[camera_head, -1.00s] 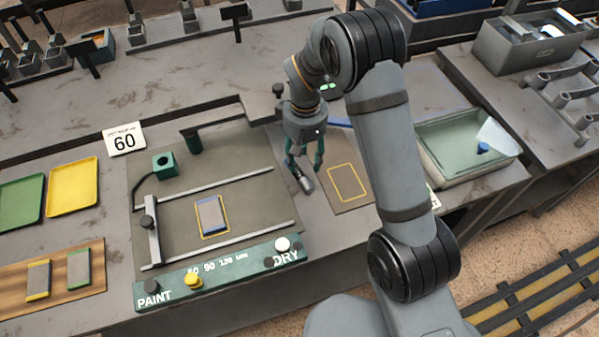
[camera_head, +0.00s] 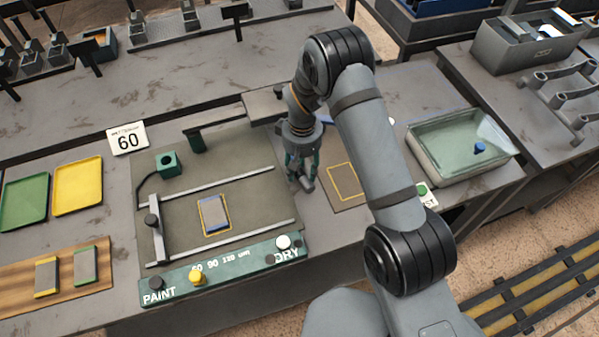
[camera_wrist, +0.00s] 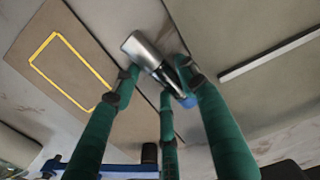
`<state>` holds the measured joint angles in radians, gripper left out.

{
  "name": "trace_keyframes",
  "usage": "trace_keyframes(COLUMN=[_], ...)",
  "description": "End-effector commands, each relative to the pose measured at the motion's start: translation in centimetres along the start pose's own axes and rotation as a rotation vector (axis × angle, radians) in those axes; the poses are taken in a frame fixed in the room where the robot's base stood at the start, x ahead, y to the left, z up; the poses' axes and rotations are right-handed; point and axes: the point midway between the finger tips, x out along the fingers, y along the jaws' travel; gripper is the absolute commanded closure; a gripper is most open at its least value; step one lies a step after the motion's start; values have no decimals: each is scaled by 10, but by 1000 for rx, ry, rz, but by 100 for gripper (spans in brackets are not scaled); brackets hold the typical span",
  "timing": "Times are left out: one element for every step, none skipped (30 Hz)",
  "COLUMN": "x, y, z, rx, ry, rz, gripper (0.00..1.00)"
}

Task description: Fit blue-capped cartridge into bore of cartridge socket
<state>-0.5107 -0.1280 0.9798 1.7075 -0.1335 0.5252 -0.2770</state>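The cartridge, a silver cylinder with a black band and a blue cap, shows in the wrist view (camera_wrist: 150,56), slanted between my green fingers. Its blue end is partly hidden behind the fingers. My gripper (camera_wrist: 158,80) reaches around it from both sides, with a third finger below; narrow gaps seem to show beside the cartridge, so the fingers look open. In the head view my gripper (camera_head: 302,172) is low over the bench, and the cartridge's dark end (camera_head: 308,186) shows at its tips. A green block with a dark round bore, apparently the cartridge socket (camera_head: 168,164), stands to the left with a cable.
A yellow-outlined mat (camera_head: 347,181) lies right of my gripper. Rails and a PAINT/DRY panel (camera_head: 219,265) lie to the left and front. A dark green post with an arm (camera_head: 195,141) stands between the socket and my gripper.

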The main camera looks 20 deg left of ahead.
Motion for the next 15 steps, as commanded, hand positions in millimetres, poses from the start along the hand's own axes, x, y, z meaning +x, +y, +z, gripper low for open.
trace_keyframes(x=[0,0,0,0,0,0,0,0,0,0,0,0,0,0,0], y=[0,0,0,0,0,0,0,0,0,0,0,0,0,0,0], z=[0,0,0,0,0,0,0,0,0,0,0,0,0,0,0], rx=[0,0,0,0,0,0,0,0,0,0,0,0,0,0,0], ry=[0,0,0,0,-1,-1,-1,-1,-1,-1,-1,-1,-1,-1,-1], rz=[0,0,0,0,0,0,0,0,0,0,0,0,0,0,0], gripper=[62,64,66,68,70,72,74,76,78,80,81,84,86,87,90])
